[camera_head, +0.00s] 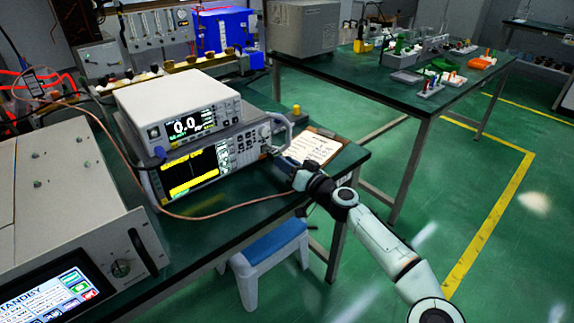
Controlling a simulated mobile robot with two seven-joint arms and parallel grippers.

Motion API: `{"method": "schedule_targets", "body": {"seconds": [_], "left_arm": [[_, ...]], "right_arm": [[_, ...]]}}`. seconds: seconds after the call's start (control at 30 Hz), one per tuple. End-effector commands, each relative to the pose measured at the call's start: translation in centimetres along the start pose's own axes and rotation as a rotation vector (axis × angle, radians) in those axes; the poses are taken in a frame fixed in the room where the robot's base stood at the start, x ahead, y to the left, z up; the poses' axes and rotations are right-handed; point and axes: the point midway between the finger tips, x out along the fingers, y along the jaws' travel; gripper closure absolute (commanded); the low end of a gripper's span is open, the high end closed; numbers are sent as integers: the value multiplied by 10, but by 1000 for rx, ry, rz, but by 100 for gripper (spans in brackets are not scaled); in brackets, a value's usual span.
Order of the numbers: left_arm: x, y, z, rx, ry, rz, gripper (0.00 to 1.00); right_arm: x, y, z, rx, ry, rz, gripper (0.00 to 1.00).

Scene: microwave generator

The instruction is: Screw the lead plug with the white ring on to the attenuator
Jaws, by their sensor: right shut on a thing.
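My right gripper (283,161) is at the front right of the lower instrument (190,172), close to its connector side. It is shut on the end of a lead, though its fingers hide the plug. A copper-coloured lead (225,210) runs from the left, loops over the green bench and ends at this gripper. The white ring cannot be made out. A small part at the instrument's right front (266,150) may be the attenuator; it is too small to tell whether the plug touches it. My left gripper is not in view.
A white meter (180,100) sits on top of the instrument. A clipboard with paper (312,148) lies behind the gripper. A standby-screen unit (75,230) fills the left. A blue-topped stool (272,245) stands below. Green floor at right is open.

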Motion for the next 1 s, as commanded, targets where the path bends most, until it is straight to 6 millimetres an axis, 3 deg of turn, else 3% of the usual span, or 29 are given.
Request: {"method": "schedule_targets", "body": {"seconds": [0.4, 0.43, 0.5, 0.83, 1.0], "left_arm": [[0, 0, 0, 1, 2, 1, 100], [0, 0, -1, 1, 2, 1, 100], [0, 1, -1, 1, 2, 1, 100], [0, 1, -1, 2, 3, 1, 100], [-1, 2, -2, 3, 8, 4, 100]], "right_arm": [[0, 0, 0, 57, 0, 0, 100], [0, 0, 0, 56, 0, 0, 63], [0, 0, 0, 56, 0, 0, 47], [-2, 1, 0, 56, 0, 0, 47], [-13, 3, 0, 59, -1, 3, 47]]}}
